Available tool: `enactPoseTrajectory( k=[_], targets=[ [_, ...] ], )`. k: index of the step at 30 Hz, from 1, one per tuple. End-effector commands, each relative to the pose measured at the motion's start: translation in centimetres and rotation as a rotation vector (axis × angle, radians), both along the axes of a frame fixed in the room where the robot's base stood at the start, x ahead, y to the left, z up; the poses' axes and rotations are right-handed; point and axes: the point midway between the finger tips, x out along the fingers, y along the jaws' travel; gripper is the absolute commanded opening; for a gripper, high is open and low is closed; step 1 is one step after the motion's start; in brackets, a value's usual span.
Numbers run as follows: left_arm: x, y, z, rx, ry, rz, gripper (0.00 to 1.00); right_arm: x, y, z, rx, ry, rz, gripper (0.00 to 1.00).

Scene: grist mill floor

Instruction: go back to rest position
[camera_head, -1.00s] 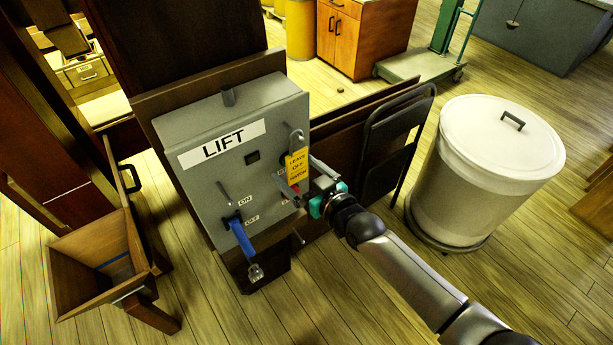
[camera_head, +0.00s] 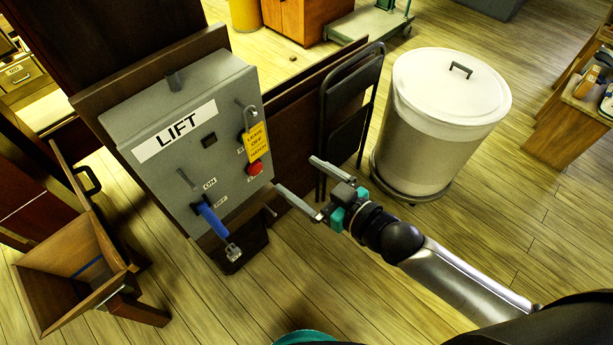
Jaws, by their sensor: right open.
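My right gripper (camera_head: 296,176) is open and empty. Its two fingers point left toward the grey lift control box (camera_head: 165,130), with a gap between them and the box. The box carries a LIFT label, a blue-handled lever (camera_head: 211,218) pointing down by the OFF marking, and a red button (camera_head: 255,168). A yellow tag (camera_head: 255,142) hangs from a padlock at the box's right edge, just above the button. My left gripper is not in view.
A white lidded bin (camera_head: 430,130) stands behind my right arm. A folded black chair (camera_head: 350,105) leans beside the box. A bench (camera_head: 565,125) is at the right. The plank floor in front is clear.

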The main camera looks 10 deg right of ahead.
Motion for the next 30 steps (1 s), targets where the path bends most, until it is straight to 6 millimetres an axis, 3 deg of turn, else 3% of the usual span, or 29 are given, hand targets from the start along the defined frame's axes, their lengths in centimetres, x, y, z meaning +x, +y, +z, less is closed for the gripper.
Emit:
enactPoseTrajectory(
  k=[10, 14, 17, 23, 26, 30],
  targets=[
    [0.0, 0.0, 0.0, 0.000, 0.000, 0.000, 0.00, -0.4, -0.3, 0.1, 0.000, 0.000, 0.000, 1.00],
    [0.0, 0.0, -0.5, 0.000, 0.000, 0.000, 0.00, -0.2, -1.0, -2.0, -0.020, 0.025, -0.022, 1.00],
    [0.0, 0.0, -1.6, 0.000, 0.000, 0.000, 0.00, 0.0, -2.7, -6.7, -0.068, 0.085, -0.072, 1.00],
    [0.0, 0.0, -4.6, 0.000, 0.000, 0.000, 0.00, -2.0, -7.8, -20.5, -0.209, 0.292, -0.208, 1.00],
    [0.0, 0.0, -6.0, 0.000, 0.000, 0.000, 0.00, -4.8, -10.1, -27.3, -0.276, 0.416, -0.266, 1.00],
    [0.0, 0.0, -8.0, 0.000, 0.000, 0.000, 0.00, -10.5, -12.6, -36.1, -0.360, 0.603, -0.329, 1.00]
  ],
)
